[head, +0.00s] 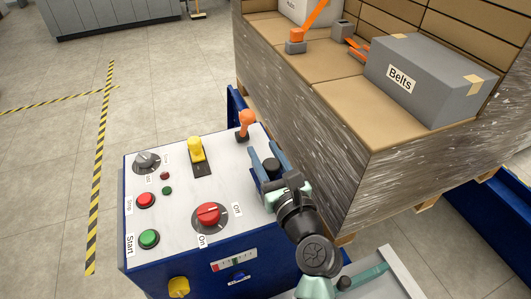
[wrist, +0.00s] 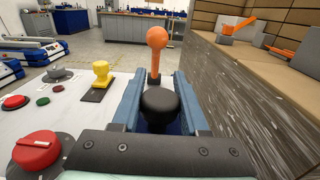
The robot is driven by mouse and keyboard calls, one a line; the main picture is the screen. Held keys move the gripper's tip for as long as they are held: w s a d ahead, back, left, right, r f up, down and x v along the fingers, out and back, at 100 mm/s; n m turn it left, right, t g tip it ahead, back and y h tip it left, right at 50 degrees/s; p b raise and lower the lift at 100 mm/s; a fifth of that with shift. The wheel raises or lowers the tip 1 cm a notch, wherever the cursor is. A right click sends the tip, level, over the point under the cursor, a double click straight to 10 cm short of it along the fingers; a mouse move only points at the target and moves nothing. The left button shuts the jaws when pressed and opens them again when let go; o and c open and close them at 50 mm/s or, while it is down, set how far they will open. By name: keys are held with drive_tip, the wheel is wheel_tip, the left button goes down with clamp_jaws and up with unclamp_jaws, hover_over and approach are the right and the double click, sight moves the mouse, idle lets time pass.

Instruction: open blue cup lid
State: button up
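My gripper (head: 268,155) is over the right edge of the control box, with its two blue fingers apart. It also shows in the wrist view (wrist: 160,85). A rounded black knob (wrist: 160,102) sits between the fingers; it also shows in the head view (head: 271,166). Slim gaps seem to separate it from the fingers, though contact is hard to judge. A dark blue surface (wrist: 174,128) shows just below the knob. I cannot tell whether this is the blue cup lid, and no other cup is recognisable. My fingers and gripper body hide most of what is below.
An orange-topped lever (wrist: 156,48) stands just beyond my fingertips. A yellow lever (head: 196,148), a red rotary switch (head: 208,214) and several buttons are on the white panel (head: 175,200). A wrapped pallet load (head: 325,150) with a grey Belts box (head: 425,85) rises close on the right.

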clamp_jaws()
idle(1.0)
